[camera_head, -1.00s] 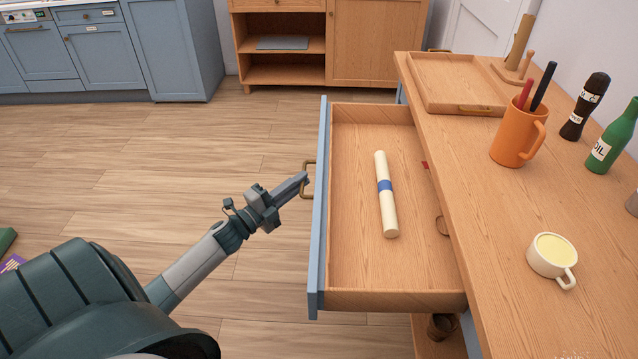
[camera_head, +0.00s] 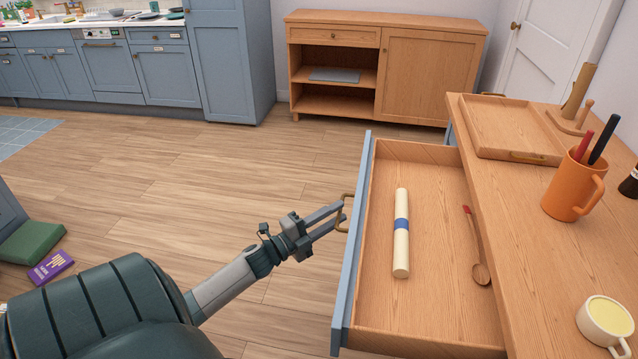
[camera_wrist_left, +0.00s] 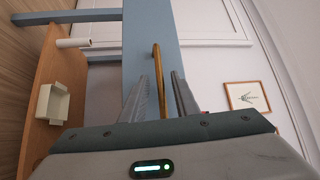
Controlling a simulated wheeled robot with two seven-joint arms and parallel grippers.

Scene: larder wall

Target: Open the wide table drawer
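The wide table drawer (camera_head: 440,338) stands far out from the wooden table (camera_head: 520,215), with a blue front (camera_head: 352,255) and a brass handle (camera_head: 345,213). A cream rolling pin with a blue band (camera_head: 401,250) and a wooden spoon with a red tip (camera_head: 480,272) lie inside. My left gripper (camera_head: 338,216) is at the handle with its fingers spread. In the left wrist view the handle (camera_wrist_left: 156,75) stands between the open fingers (camera_wrist_left: 160,98), with gaps beside it. My right gripper is not in view.
The tabletop holds a tray (camera_head: 510,130), an orange mug with pens (camera_head: 570,188) and a cream cup (camera_head: 605,325). A green cushion-like item (camera_head: 30,243) and a purple box (camera_head: 50,267) lie on the floor at left.

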